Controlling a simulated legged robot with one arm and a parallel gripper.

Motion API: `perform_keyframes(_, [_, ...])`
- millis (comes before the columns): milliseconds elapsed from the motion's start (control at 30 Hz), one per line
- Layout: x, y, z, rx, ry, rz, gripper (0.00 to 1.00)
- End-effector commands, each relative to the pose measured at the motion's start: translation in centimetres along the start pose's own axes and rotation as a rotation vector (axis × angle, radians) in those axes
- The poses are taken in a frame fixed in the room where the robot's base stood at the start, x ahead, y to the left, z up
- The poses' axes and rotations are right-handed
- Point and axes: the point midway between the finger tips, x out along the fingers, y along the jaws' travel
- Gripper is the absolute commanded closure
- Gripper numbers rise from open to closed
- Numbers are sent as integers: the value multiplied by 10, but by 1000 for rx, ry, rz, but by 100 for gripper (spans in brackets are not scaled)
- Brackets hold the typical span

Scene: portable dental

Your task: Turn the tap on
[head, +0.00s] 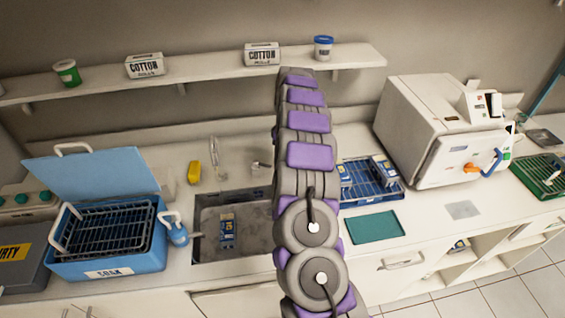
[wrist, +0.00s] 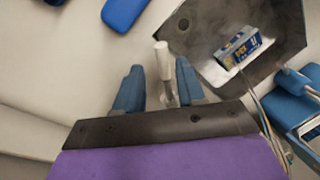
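The sink (head: 205,218) is set in the counter, with a thin curved spout (head: 213,150) at its back edge. A small grey tap lever (head: 257,165) stands to the right of the spout, beside my arm. In the wrist view, what looks like this lever (wrist: 163,62), with a pale cylindrical end, shows between the two blue fingers of my gripper (wrist: 160,67). The fingers are apart, with gaps on both sides of the lever; I cannot tell its exact depth between them. In the head view my gripper is hidden behind my arm.
A blue and yellow box (head: 228,231) lies in the sink and shows in the wrist view (wrist: 238,47). A yellow item (head: 194,172) is behind the sink; a blue tray (head: 372,195) is right.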

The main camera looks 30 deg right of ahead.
Motion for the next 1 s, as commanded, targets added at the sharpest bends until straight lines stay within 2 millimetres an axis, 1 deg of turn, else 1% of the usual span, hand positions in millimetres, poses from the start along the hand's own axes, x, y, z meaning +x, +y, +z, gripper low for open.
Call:
perform_keyframes(33, [-15,1,0,1,2,4,61])
perform_keyframes(200, [-48,2,0,0,1,5,61])
perform_keyframes(400, [-78,3,0,0,1,4,61])
perform_keyframes(567, [-98,4,0,0,2,4,61])
perform_keyframes(700, [-117,3,2,1,0,1,61])
perform_keyframes(833, [-126,3,2,1,0,1,61])
perform_keyframes(1000, [-129,2,0,-2,0,0,61])
